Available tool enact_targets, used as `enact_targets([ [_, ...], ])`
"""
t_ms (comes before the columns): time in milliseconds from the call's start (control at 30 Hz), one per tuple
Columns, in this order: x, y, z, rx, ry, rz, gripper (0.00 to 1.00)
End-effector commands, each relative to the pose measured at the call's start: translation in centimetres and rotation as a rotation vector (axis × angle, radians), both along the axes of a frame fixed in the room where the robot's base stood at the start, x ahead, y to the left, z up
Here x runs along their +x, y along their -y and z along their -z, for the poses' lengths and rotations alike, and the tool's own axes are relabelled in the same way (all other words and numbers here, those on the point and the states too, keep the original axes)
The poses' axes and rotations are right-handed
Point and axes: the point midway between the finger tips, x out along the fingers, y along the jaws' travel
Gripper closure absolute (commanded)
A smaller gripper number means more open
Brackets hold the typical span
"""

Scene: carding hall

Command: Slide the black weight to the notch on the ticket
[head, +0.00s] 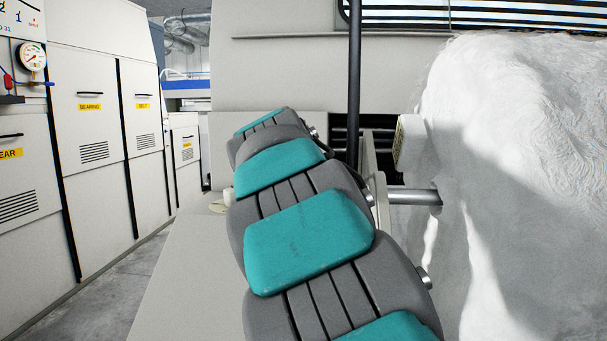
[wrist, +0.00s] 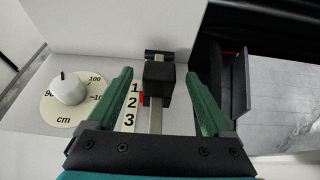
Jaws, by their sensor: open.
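In the wrist view the black weight (wrist: 158,84) sits on a narrow metal bar that runs away from me. A small red mark shows at its left side, beside a number strip (wrist: 131,105) reading 1, 2, 3; the mark is near the 1 and 2. My gripper (wrist: 159,74) is open, with one green finger on each side of the weight and a gap at both sides. I cannot make out a ticket or its notch. In the head view my arm hides the gripper and the weight.
A white knob (wrist: 68,88) on a round dial marked cm stands left of the gripper. A dark upright part (wrist: 239,80) is at the right. In the head view, fluffy white fibre (head: 530,150) fills the right side and white cabinets (head: 90,120) line the left.

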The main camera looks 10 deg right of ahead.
Motion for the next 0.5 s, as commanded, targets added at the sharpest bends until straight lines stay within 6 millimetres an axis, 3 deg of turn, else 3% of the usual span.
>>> enact_targets([
  [300, 4.2, 1.5, 1.8, 0.001, -0.003, 0.002, 0.15],
  [500, 5.6, 1.9, 2.5, 0.001, -0.003, 0.001, 0.15],
])
